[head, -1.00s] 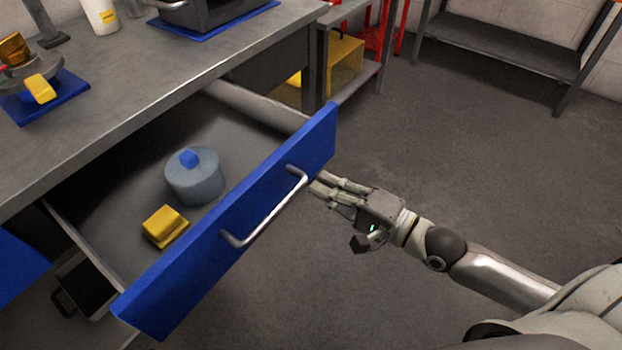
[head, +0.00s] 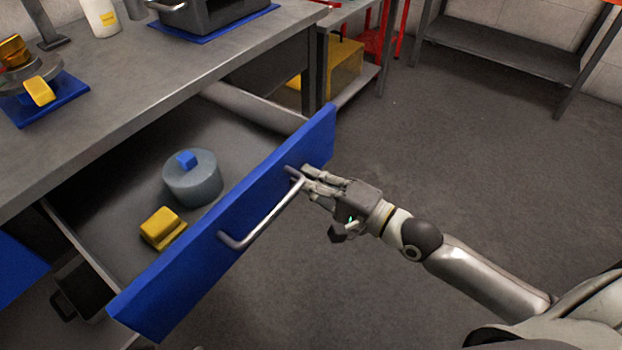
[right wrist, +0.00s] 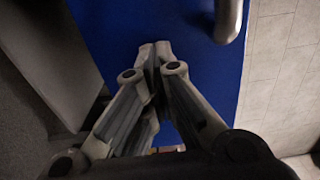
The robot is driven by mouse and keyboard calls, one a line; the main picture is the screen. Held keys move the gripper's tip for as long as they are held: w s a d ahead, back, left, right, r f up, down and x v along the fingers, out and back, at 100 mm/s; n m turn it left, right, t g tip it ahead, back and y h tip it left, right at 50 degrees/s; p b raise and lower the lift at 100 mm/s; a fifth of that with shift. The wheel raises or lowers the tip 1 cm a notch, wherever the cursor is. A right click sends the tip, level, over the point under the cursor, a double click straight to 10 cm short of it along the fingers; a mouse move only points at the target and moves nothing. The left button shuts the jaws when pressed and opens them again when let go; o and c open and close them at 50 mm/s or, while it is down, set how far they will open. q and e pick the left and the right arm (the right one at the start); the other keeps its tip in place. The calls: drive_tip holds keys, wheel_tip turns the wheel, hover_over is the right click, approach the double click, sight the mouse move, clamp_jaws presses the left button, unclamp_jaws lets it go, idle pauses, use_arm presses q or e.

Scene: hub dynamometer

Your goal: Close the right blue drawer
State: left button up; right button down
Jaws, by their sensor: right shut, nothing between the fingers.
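The right blue drawer (head: 200,255) stands pulled out from under the grey workbench. Its blue front carries a silver bar handle (head: 265,213). Inside the drawer lie a grey-blue cylinder (head: 192,183) with a small blue block on top and yellow blocks (head: 161,226). My right gripper (head: 304,180) is shut and empty at the right end of the drawer front, by the handle's upper end. In the right wrist view its fingertips (right wrist: 153,55) are together against or just before the blue front (right wrist: 190,60), with the handle (right wrist: 229,15) beside them. My left gripper is not in view.
The workbench top (head: 120,85) holds a blue mat with a yellow-topped device, a white bottle (head: 101,18) and a dark box (head: 205,12) on another blue mat. Another blue front (head: 18,265) is at the left edge. Open floor lies right of the drawer.

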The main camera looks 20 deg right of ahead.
drive_tip(key=p+x, duration=0.1)
drive_tip(key=x, duration=0.4)
drive_tip(key=p+x, duration=0.1)
drive_tip(key=x, duration=0.4)
drive_tip(key=shift+r, duration=0.25)
drive_tip(key=x, duration=0.5)
drive_tip(key=b+x, duration=0.1)
drive_tip(key=x, duration=0.4)
drive_tip(key=b+x, duration=0.1)
drive_tip(key=x, duration=0.4)
drive_tip(key=shift+f, duration=0.35)
drive_tip(key=shift+x, duration=1.05)
drive_tip(key=shift+r+b, duration=0.2)
drive_tip(key=shift+b, duration=0.15)
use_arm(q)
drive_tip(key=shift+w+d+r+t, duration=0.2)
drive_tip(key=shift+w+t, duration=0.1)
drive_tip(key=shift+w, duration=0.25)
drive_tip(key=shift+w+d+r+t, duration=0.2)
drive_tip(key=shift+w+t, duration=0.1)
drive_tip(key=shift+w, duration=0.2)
use_arm(e)
drive_tip(key=shift+w+r, duration=0.1)
